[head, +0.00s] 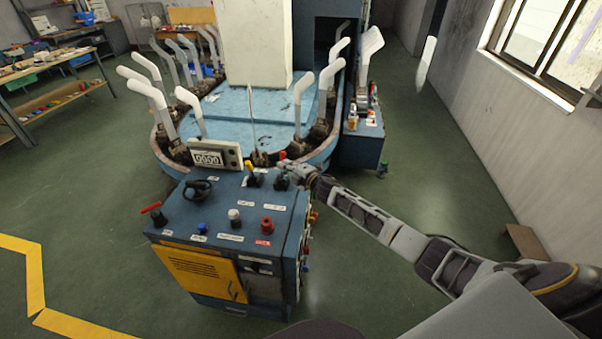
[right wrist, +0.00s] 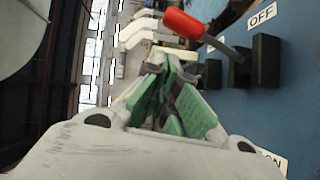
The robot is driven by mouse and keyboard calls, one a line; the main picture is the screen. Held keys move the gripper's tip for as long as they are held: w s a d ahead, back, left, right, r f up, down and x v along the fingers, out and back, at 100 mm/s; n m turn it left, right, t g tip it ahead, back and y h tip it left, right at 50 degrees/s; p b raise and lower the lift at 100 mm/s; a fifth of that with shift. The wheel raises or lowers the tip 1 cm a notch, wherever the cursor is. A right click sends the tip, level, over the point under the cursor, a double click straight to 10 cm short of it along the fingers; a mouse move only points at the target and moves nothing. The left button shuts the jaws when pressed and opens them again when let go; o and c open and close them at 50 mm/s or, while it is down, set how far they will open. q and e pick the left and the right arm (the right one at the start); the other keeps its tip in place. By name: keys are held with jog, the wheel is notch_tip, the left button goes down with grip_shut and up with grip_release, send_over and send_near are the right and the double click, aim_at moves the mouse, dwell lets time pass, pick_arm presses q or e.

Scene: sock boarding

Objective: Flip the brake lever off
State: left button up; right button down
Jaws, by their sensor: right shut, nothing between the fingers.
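A lever with a red grip (right wrist: 186,23) and a metal shaft rises from a black bracket in the right wrist view. It leans toward the OFF label (right wrist: 262,14); part of the ON label (right wrist: 272,161) shows at the lower right. In the head view its red tip (head: 283,155) shows at the far right corner of the blue control panel (head: 215,213). My right gripper (right wrist: 172,68) is shut and empty, just below the red grip in the wrist picture, with a small apparent gap. In the head view the right gripper (head: 287,167) is beside the lever. My left gripper is not in view.
A yellow-topped lever (head: 249,167) stands just left of the gripper. A red-handled lever (head: 151,208), a red knob (head: 267,225) and a counter display (head: 216,156) are also on the console. Behind it is the sock-boarding machine with several white forms (head: 303,86).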

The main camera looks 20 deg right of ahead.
jog(key=r+v, duration=0.1)
jog(key=v, duration=0.7)
jog(key=shift+s+d+r+b, duration=0.15)
jog(key=shift+s+d+b, duration=0.1)
jog(key=shift+s+b, duration=0.05)
dwell(0.3)
dwell(0.6)
